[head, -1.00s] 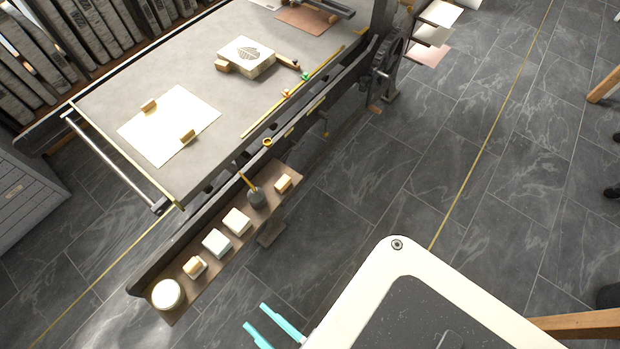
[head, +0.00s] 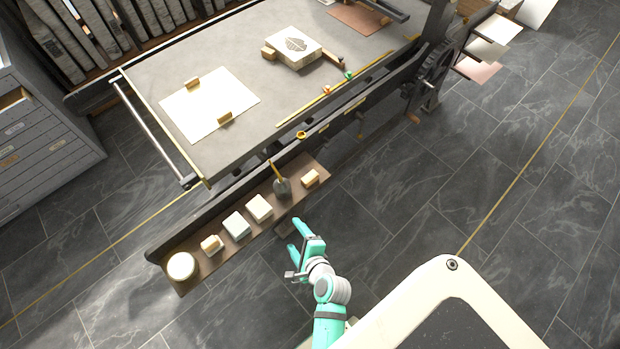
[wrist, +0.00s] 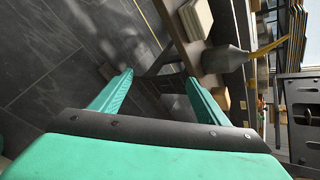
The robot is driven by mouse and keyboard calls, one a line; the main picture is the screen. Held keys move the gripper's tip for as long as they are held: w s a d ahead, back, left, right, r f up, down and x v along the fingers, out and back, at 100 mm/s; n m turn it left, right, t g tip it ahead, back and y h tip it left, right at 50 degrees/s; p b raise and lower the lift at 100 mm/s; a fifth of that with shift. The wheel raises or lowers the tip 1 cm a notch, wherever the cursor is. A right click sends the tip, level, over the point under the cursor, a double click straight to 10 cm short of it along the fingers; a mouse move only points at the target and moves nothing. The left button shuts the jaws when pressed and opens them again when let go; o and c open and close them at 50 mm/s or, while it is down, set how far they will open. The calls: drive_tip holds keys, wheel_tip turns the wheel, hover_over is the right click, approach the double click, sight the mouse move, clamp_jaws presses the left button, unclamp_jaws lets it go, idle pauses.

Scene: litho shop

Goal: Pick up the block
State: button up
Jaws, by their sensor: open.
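Several blocks stand in a row on the narrow brown shelf (head: 190,284) along the press's front, and I cannot tell which one is meant. They are a tan block (head: 311,177) at the right end, two pale blocks (head: 259,208) (head: 236,225), and a small tan-and-white block (head: 211,244). My gripper (head: 296,235) is open and empty, just off the shelf's near side. In the wrist view, a pale block (wrist: 197,18) lies beyond the fingers (wrist: 158,80), and a tan block (wrist: 221,98) shows beside the right finger.
A round white tub (head: 181,266) sits at the shelf's left end. The press bed (head: 250,140) holds paper and a printed stone (head: 294,47). Open tiled floor lies to the right.

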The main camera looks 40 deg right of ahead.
drive_tip(key=w+d+r+m+t+y, duration=0.1)
drive_tip(key=w+d+r+m+t, duration=0.2)
drive_tip(key=d+m, duration=0.5)
drive_tip(key=m+y, duration=0.1)
drive_tip(key=y, duration=0.1)
approach(313, 180)
drive_tip(key=w, duration=0.1)
drive_tip(key=x, duration=0.5)
drive_tip(key=shift+w+d+f, duration=0.1)
drive_tip(key=shift+d, duration=0.1)
drive_tip(key=shift+a+x, duration=0.15)
drive_tip(key=shift+x, duration=1.25)
drive_tip(key=shift+a+x, duration=0.15)
drive_tip(key=shift+x, duration=1.2)
drive_tip(key=c, duration=1.1)
